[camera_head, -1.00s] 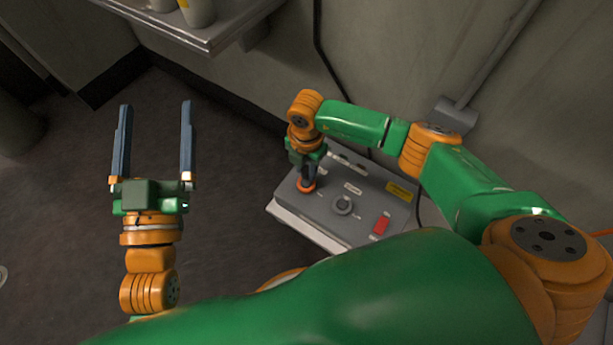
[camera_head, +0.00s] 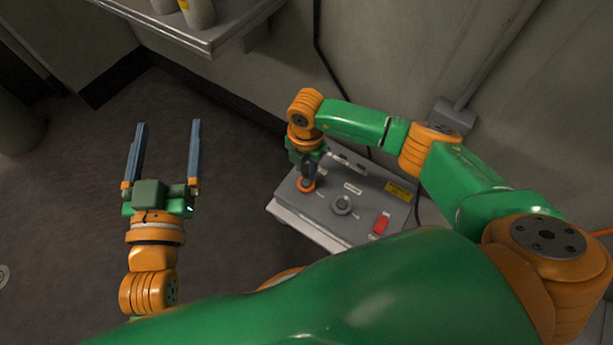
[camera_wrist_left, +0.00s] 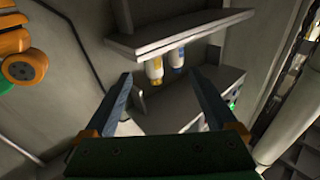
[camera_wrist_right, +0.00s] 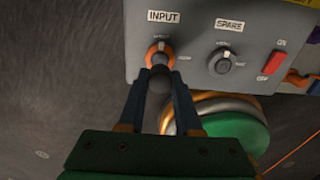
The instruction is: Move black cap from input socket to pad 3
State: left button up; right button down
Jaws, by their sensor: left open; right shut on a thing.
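My right gripper (camera_head: 308,172) reaches down to the orange-ringed socket (camera_wrist_right: 160,50) labelled INPUT on the grey control box (camera_head: 350,178). In the right wrist view its fingers (camera_wrist_right: 160,76) are shut on a dark rounded piece, the black cap (camera_wrist_right: 158,83), right at the socket. I cannot tell whether the cap is still seated or slightly drawn out. My left gripper (camera_head: 168,124) is open and empty, over the floor left of the box; it also shows in the left wrist view (camera_wrist_left: 162,85). Pad 3 is not visible in any view.
The box also carries a SPARE knob (camera_wrist_right: 222,60), a red ON/OFF switch (camera_wrist_right: 274,62) and a yellow label (camera_head: 398,191). A metal shelf (camera_head: 205,32) with pale bottles (camera_head: 198,12) hangs at the upper left. Floor around my left gripper is clear.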

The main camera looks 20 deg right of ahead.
jog(key=shift+r+p, duration=0.35)
jog(key=shift+r, duration=0.05)
pick_arm(q)
notch_tip(320, 180, down, 10)
jog(key=s+a+g+y, duration=0.1)
jog(key=s+g+y, duration=0.1)
jog(key=g, duration=0.3)
jog(key=shift+s+a+g+p, duration=0.15)
jog(key=shift+a+g+p, duration=0.2)
jog(key=shift+a+g, duration=0.05)
pick_arm(e)
jog(key=shift+r, duration=0.35)
dwell(0.6)
jog(key=s+a+f, duration=0.2)
jog(key=s+a, duration=0.2)
jog(key=s, duration=0.9)
jog(key=s+d+f+m, duration=0.2)
jog(key=s+d+m, duration=0.6)
jog(key=d, duration=0.5)
jog(key=s+d+f+m, duration=0.1)
jog(key=s+d+m, duration=0.75)
jog(key=d, duration=0.35)
jog(key=s+d+f+m, duration=0.2)
jog(key=s+d+m, duration=0.65)
jog(key=d, duration=0.45)
jog(key=shift+n, duration=0.5)
jog(key=shift+a+f, duration=0.15)
jog(key=shift+f, duration=2.5)
